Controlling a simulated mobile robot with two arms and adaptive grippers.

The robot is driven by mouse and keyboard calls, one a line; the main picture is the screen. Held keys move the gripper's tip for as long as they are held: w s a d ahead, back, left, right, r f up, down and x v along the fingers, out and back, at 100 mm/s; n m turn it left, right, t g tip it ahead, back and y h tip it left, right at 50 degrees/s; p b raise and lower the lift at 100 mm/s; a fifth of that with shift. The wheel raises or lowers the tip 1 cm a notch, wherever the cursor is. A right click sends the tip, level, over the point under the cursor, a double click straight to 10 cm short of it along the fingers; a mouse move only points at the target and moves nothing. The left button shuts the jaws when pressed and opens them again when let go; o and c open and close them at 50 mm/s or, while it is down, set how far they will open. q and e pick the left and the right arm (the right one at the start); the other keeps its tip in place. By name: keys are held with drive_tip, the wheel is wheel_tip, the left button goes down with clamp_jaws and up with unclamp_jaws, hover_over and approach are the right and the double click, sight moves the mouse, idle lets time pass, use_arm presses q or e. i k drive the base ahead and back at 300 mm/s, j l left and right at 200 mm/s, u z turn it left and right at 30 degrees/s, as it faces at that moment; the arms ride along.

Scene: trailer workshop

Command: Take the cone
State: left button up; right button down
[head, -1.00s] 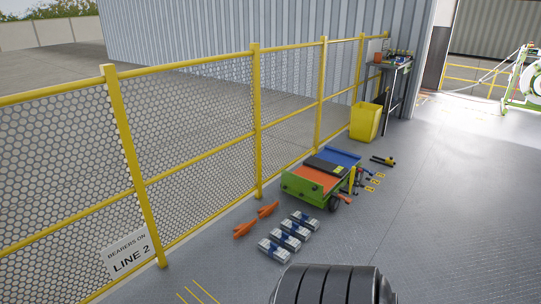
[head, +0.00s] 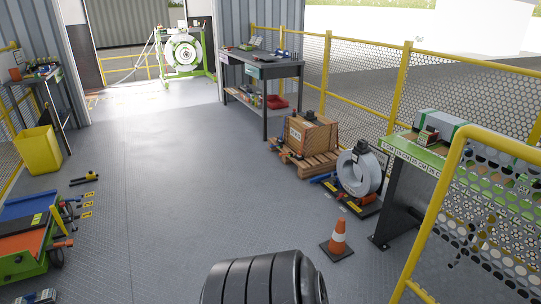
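An orange traffic cone (head: 338,240) with a white band and a dark square base stands upright on the grey floor, at the lower right of the head view. It is just left of the leg of the green-topped bench. Neither of my grippers shows in the head view. A black ribbed cylindrical part at the bottom centre appears to be mine.
A green bench (head: 403,150) and a yellow mesh guard (head: 437,220) stand right of the cone. Behind it are a metal reel (head: 359,174) and a wooden crate (head: 310,135) on a pallet. A green cart (head: 28,265) stands at left. The middle floor is clear.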

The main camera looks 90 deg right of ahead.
sight(336, 249)
drive_tip(key=z, duration=3.4)
drive_tip(key=i+j+z, duration=0.1)
drive_tip(key=z, duration=0.8)
